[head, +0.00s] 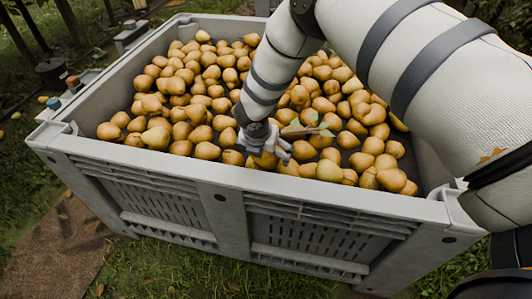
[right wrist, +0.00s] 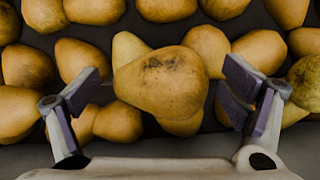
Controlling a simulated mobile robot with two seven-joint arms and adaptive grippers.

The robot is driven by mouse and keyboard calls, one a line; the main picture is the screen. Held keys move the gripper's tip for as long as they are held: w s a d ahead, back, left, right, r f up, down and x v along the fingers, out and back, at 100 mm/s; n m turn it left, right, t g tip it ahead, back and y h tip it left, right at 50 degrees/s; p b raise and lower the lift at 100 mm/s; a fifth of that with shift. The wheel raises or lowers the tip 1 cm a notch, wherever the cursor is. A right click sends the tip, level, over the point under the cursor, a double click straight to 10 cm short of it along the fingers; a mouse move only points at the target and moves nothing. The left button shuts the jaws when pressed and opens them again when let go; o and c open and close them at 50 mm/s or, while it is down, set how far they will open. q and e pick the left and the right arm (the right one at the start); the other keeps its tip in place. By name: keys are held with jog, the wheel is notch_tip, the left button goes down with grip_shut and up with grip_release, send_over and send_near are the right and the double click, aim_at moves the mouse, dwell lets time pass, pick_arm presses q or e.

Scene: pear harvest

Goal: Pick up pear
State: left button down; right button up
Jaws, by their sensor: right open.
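Many yellow-brown pears lie heaped in a large grey bin (head: 150,161) in the head view. My right gripper (head: 266,150) reaches down into the bin near its front wall. In the right wrist view, the right gripper's (right wrist: 163,86) two fingers are spread wide, one on each side of a pear (right wrist: 165,82) with a dark blemish on top. I see gaps between this pear and both fingers. Other pears lie close around it and partly under it. My right arm hides some pears in the head view. My left gripper is not in view.
The bin's front wall is close to my right gripper. A leaf (head: 306,129) lies on pears just beyond the gripper. Dark bin floor shows at the front left.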

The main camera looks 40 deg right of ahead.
jog(key=shift+w+f, duration=0.1)
jog(key=c, duration=1.4)
